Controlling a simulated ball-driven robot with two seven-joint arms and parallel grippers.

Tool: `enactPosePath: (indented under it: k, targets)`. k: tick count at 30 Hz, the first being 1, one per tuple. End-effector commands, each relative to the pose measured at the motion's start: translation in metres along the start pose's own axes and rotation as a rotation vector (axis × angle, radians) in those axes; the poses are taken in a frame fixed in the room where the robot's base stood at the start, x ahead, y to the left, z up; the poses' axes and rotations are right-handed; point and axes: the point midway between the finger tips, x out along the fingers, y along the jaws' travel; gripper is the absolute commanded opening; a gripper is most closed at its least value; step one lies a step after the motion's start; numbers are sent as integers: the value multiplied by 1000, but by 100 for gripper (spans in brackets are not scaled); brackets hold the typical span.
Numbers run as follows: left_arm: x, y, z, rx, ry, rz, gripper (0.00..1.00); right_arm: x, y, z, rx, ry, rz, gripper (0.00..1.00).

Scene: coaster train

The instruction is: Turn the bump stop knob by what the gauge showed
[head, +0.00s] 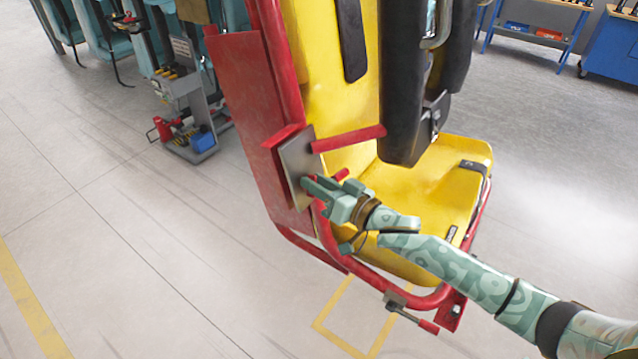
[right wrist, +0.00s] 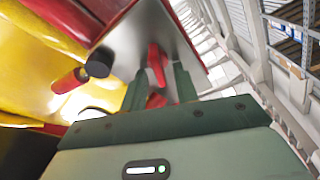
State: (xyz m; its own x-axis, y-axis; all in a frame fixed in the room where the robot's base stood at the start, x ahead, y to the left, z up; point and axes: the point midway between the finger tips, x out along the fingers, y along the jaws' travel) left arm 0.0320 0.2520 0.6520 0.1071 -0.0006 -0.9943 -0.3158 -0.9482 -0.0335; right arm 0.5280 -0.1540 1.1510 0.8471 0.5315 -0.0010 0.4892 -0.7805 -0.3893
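The yellow seat (head: 425,195) stands in a red tube frame (head: 300,215). A grey plate (head: 297,165) is fixed on the frame's side; it also shows in the right wrist view (right wrist: 125,45). My right gripper (head: 312,186) reaches in from the right, its fingertips at the plate's lower part. In the right wrist view its two fingers (right wrist: 160,80) stand apart, with a red knob-like part (right wrist: 157,64) between them. I cannot tell whether they touch it. The knob is hidden by the gripper in the head view. No gauge can be made out. My left gripper is not in view.
A red bar (head: 348,139) sticks out beside the plate, close above my gripper. A black padded restraint (head: 405,100) hangs over the seat. A grey stand (head: 190,110) with a red bottle and blue box is at the back left. The floor at left is clear.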

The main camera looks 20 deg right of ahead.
Motion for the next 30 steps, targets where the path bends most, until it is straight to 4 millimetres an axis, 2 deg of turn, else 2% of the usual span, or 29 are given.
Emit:
enactPosePath:
  k: [3, 5, 6, 7, 30]
  targets:
    - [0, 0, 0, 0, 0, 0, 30, 0, 0, 0, 0, 0, 0, 30]
    - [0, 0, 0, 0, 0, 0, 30, 0, 0, 0, 0, 0, 0, 16]
    - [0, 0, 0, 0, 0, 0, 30, 0, 0, 0, 0, 0, 0, 5]
    - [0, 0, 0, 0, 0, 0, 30, 0, 0, 0, 0, 0, 0, 0]
    - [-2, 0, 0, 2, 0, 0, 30, -1, 0, 4, -55, -6, -13, 0]
